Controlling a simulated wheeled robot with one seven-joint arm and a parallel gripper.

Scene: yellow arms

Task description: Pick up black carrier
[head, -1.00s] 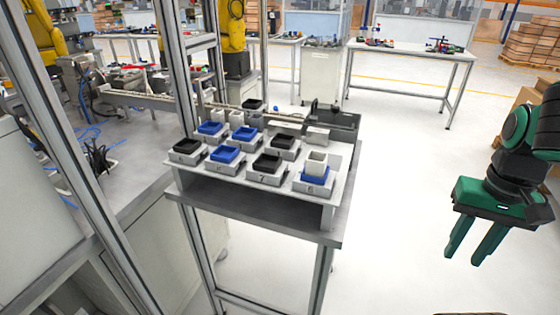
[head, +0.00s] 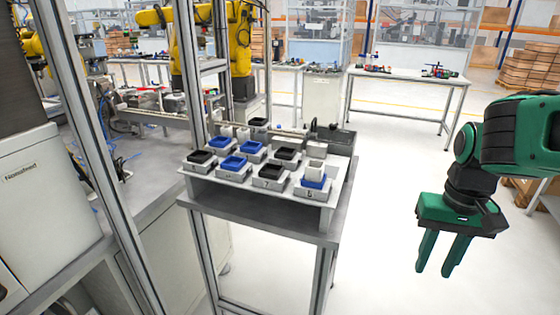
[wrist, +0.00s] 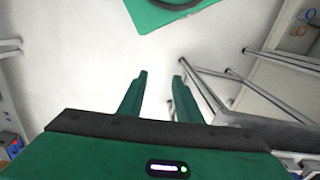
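Several black carriers sit on grey numbered blocks on the small stand in the head view. One is at the front middle (head: 270,172), one at the left (head: 201,157), one at the middle right (head: 287,154) and one farther back (head: 259,122). Blue carriers (head: 233,163) stand between them. My gripper (head: 435,271) hangs fingers down over the floor, right of the stand and well apart from it. Its two fingers are parted with nothing between them, as the wrist view (wrist: 157,82) also shows. No carrier is clearly recognisable in the wrist view.
A dark grey bin (head: 335,138) is at the stand's back right. Metal frame posts (head: 190,90) rise at its left. A white table (head: 410,78) is behind; the floor right of the stand is clear.

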